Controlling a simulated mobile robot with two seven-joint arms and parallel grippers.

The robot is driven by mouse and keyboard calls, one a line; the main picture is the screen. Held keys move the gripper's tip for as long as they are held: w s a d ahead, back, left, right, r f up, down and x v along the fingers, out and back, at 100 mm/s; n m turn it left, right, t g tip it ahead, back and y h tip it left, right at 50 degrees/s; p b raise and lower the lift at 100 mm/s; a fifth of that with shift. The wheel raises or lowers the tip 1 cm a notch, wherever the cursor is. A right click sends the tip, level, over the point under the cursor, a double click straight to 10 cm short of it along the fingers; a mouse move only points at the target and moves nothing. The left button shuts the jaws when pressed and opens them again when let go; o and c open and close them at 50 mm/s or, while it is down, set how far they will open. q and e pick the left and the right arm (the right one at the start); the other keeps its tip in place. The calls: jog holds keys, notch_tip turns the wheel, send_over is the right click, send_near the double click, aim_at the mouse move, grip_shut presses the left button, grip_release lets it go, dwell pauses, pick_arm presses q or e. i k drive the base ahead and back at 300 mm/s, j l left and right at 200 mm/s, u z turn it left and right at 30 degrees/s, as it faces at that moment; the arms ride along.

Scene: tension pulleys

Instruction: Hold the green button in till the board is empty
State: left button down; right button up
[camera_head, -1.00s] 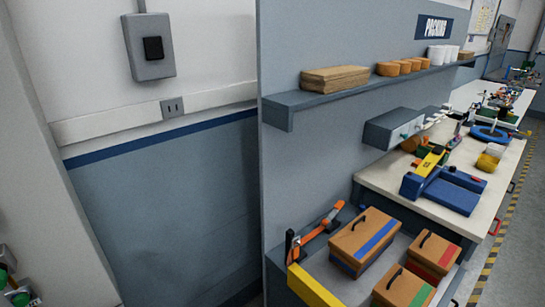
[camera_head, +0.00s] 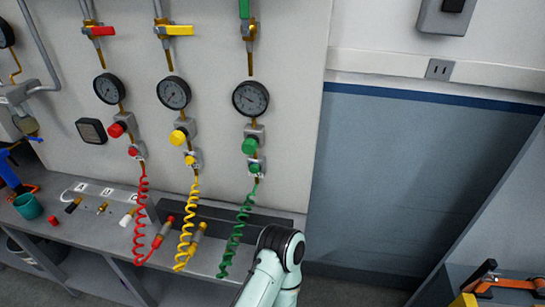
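On the pale wall board (camera_head: 300,110) a green column holds a green lever (camera_head: 244,8), cut by the top edge, a round gauge (camera_head: 250,98), a round green knob (camera_head: 249,146) and a smaller green button-like part (camera_head: 254,168) just below it. I cannot tell for sure which green part is the button. A green coiled hose (camera_head: 238,228) hangs under them. A pale teal arm link of mine comes up at the bottom centre, in front of the bench. Neither gripper is in view.
Matching red (camera_head: 116,130) and yellow (camera_head: 177,137) columns stand left of the green one. Their hoses hang over a grey bench (camera_head: 190,245) with small fittings and a teal cup (camera_head: 27,206). An orange-handled tool (camera_head: 510,284) lies at lower right. Blue-grey wall fills the right.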

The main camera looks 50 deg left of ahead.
aim_at(254, 169)
jog(key=u, duration=1.95)
